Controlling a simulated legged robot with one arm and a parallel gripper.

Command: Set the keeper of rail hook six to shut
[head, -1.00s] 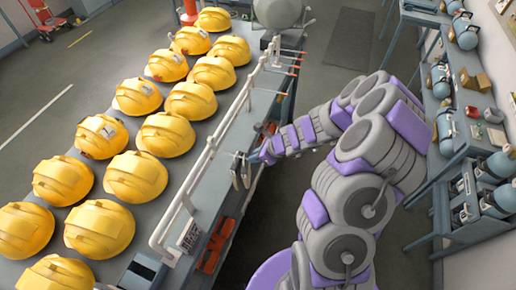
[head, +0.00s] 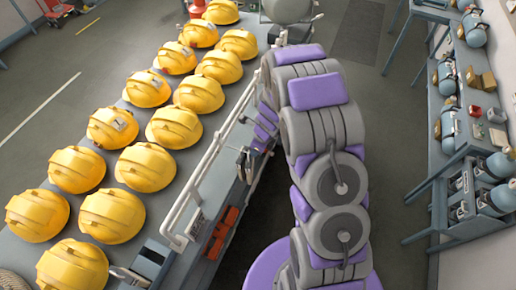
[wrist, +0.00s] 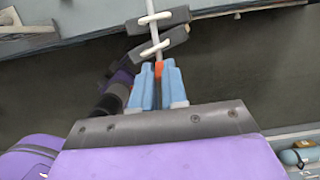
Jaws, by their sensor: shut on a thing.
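The white rail (head: 212,150) runs along the near edge of the helmet table, with hooks on it. In the wrist view a pale hook rod (wrist: 152,22) comes down from the top, with two dark grey straps (wrist: 158,42) hanging on it by white loops. The rod ends in an orange tip (wrist: 159,67). My gripper (wrist: 157,72) has blue fingers closed around this orange tip. In the head view the dark straps (head: 245,165) hang beside the rail; my arm hides the fingers. I cannot read a hook number or tell the keeper's state.
Rows of yellow helmets (head: 145,167) cover the table beyond the rail. Orange items (head: 222,232) lie on a lower ledge at the table's side. A side bench (head: 462,128) with blue cylinders stands at the right.

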